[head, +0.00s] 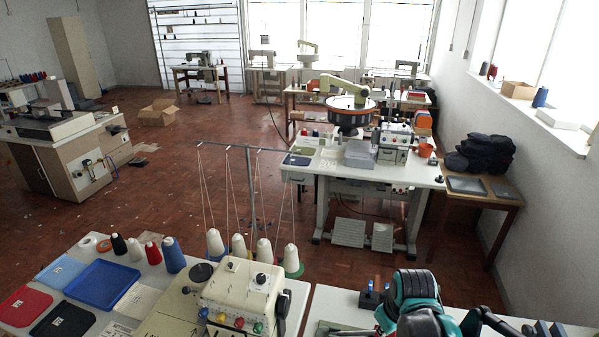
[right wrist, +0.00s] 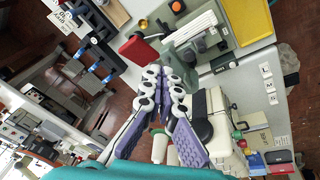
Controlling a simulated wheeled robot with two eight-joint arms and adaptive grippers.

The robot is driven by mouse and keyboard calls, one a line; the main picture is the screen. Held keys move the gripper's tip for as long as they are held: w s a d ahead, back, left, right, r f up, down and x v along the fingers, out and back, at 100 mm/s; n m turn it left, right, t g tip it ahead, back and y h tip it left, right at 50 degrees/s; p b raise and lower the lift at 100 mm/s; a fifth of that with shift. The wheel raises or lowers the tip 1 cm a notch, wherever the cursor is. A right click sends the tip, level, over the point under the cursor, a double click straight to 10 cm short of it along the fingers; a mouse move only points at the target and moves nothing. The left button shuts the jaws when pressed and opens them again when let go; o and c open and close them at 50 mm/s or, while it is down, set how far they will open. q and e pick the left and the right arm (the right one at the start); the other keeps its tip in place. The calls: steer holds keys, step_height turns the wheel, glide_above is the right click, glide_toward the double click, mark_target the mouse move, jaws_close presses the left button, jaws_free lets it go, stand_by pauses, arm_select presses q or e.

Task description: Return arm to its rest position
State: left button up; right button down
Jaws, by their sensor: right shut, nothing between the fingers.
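My right arm (head: 408,290), teal and black, comes in at the lower right of the head view, over the front bench. Its fingers cannot be made out clearly there. In the right wrist view my right gripper (right wrist: 165,78) points up the picture, with purple-grey pads and white joints. It is shut and holds nothing. A grey-green machine (right wrist: 205,45) and a red block (right wrist: 138,50) lie beyond the fingers. The cream sewing machine (head: 240,292) stands left of the arm in the head view. My left gripper is not in view.
Thread cones (head: 290,260) on a stand rise behind the cream machine. A blue tray (head: 102,286) lies on the bench at the left. A small rack with blue tops (head: 371,296) stands just left of my arm. Open floor (head: 190,190) lies beyond the bench.

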steer(key=s+a+f+m+t+b, duration=0.3)
steer(key=s+f+m+t+b, duration=0.1)
steer(key=s+f+b, duration=0.4)
steer(key=m+b, duration=0.1)
steer(key=b, duration=0.1)
steer(key=shift+s+b, duration=0.3)
steer(key=shift+b, duration=0.1)
